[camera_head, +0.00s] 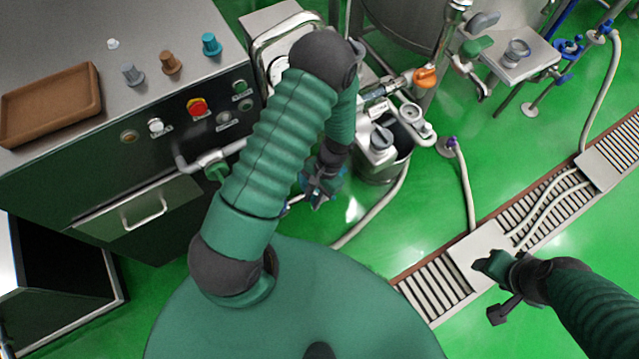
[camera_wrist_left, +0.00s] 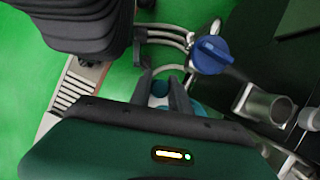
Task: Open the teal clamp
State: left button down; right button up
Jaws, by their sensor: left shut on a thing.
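The teal clamp (camera_wrist_left: 160,89) is partly visible in the left wrist view, between the fingers of my left gripper (camera_wrist_left: 162,84). The rest of the clamp is hidden behind the fingers and the gripper body. In the head view my left gripper (camera_head: 320,187) is low, near the floor and right of the cabinet, and the clamp cannot be made out clearly there. My right gripper (camera_head: 493,287) is open and empty over the floor drain.
A blue valve handle (camera_wrist_left: 211,55) and an open metal pipe end (camera_wrist_left: 264,106) are close to my left gripper. The control cabinet (camera_head: 130,190) stands left; a metal bucket (camera_head: 385,165) and hoses stand right.

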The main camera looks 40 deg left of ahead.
pick_arm(q)
jog(key=shift+s+a+m+t+y+p, duration=0.2)
jog(key=shift+s+a+m+y, duration=0.15)
jog(key=shift+m, duration=0.5)
jog(key=shift+s+a+m+t+y+p, duration=0.15)
jog(key=shift+s+a+m+y+p, duration=0.2)
jog(key=shift+m, duration=0.45)
jog(key=shift+s+a+m+t+y+p, duration=0.15)
jog(key=shift+s+a+m, duration=0.25)
jog(key=shift+m, duration=0.45)
jog(key=c, duration=1.2)
grip_release()
jog(key=shift+w+a+f, duration=0.1)
jog(key=shift+c, duration=0.2)
jog(key=v, duration=1.6)
jog(key=shift+w+r, duration=0.3)
